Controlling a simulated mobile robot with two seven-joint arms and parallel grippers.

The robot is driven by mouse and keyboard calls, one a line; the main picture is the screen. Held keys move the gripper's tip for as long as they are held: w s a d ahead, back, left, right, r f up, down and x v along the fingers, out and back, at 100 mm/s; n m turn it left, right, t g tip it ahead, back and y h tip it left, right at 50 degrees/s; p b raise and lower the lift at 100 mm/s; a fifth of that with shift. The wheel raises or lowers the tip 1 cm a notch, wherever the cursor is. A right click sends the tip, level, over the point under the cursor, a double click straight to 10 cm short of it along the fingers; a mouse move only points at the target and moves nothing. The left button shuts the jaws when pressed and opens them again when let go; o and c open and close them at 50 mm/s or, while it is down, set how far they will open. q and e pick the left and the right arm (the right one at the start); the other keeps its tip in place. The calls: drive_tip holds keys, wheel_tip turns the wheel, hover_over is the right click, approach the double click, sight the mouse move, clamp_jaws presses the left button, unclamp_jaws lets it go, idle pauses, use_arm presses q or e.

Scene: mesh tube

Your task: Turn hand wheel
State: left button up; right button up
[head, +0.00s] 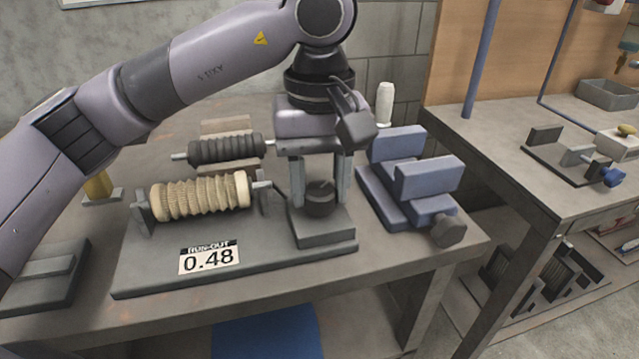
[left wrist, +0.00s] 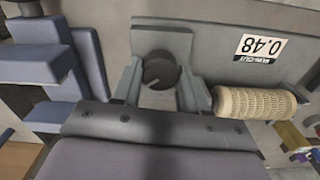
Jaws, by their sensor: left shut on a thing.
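The hand wheel (head: 321,203) is a dark round knob on a grey block (head: 322,230) at the right end of the run-out fixture (head: 150,277). In the left wrist view the wheel (left wrist: 160,68) shows a light mark on its face. My left gripper (head: 319,190) points down from above, with one finger on each side of the wheel, shut on it. Its fingers (left wrist: 158,78) also flank the wheel in the left wrist view. A cream mesh tube (head: 202,196) lies across the fixture's supports. A label (head: 209,258) reads "RUN-OUT 0.48". My right gripper is not in view.
A dark ribbed roller (head: 227,149) lies behind the tube. A blue vise-like block (head: 415,180) with a dark knob (head: 447,231) stands close on the right. A white bottle (head: 384,104) stands behind it. A dark block (head: 45,275) sits at front left.

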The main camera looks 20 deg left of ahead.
sight(320, 189)
use_arm(q)
drive_tip(key=m, duration=0.4)
drive_tip(key=shift+m, duration=0.3)
drive_tip(key=m, duration=0.4)
drive_tip(key=shift+r+m+b, duration=0.1)
drive_tip(key=shift+m+b, duration=0.2)
drive_tip(key=shift+b, duration=0.05)
drive_tip(key=o, duration=1.1)
drive_tip(key=shift+c, duration=0.2)
drive_tip(key=shift+r+p, duration=0.85)
drive_tip(key=shift+r, duration=2.7)
